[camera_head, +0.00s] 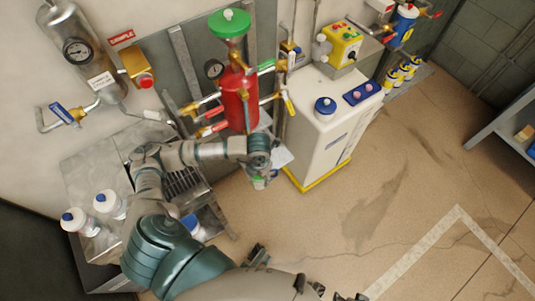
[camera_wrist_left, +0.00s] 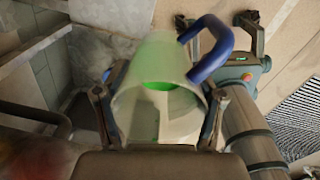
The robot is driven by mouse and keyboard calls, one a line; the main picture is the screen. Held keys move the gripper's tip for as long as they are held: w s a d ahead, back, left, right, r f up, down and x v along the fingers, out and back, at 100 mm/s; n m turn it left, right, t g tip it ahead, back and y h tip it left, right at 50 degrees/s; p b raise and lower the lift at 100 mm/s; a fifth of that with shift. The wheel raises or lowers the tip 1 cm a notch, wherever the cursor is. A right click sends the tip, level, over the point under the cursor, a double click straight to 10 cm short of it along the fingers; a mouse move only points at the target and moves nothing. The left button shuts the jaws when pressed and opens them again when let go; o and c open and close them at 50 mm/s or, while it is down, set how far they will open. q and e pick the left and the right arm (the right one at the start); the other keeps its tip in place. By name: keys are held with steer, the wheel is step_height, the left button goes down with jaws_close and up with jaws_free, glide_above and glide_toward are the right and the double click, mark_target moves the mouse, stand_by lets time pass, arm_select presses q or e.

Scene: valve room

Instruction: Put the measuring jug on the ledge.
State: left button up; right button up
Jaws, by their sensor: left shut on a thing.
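My left gripper (camera_head: 262,172) is in front of the red vessel, left of the white cabinet. In the left wrist view my left gripper (camera_wrist_left: 160,125) has a finger on each side of the measuring jug (camera_wrist_left: 158,62) and is shut on it. The jug is pale and translucent, with green inside and a blue handle at its upper right. In the head view the gripper mostly hides the jug; a little green (camera_head: 259,184) shows below it. Dark finger-like parts show at the bottom of the head view; I cannot tell their opening. I cannot tell which surface is the ledge.
A metal bench (camera_head: 84,160) at the left bears white bottles (camera_head: 108,202) with blue caps. The red vessel (camera_head: 240,98) has several coloured valve handles. The white cabinet (camera_head: 322,128) carries a blue-capped opening and a yellow box. A shelf (camera_head: 500,122) stands far right; the floor between is clear.

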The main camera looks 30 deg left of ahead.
arm_select(q)
steer(key=w+a, duration=0.1)
steer(key=w, duration=0.2)
steer(key=w+a+f+b, duration=0.1)
steer(key=w+a, duration=0.1)
steer(key=w, duration=0.2)
steer(key=w+a, duration=0.1)
steer(key=w, duration=0.3)
steer(key=shift+w+a+f+b, duration=0.15)
steer(key=shift+w+a+b, duration=0.1)
steer(key=shift+b, duration=0.1)
step_height(320, 180, down, 3)
steer(key=shift+f+b, duration=0.1)
steer(key=shift+b, duration=0.3)
steer(key=shift+f, duration=0.15)
steer(key=o, duration=1.3)
arm_select(e)
steer(key=w+a+r+t+y, duration=0.1)
steer(key=w+a+t, duration=0.2)
steer(key=w, duration=0.6)
steer(key=shift+r+t, duration=0.2)
steer(key=shift+t, duration=0.8)
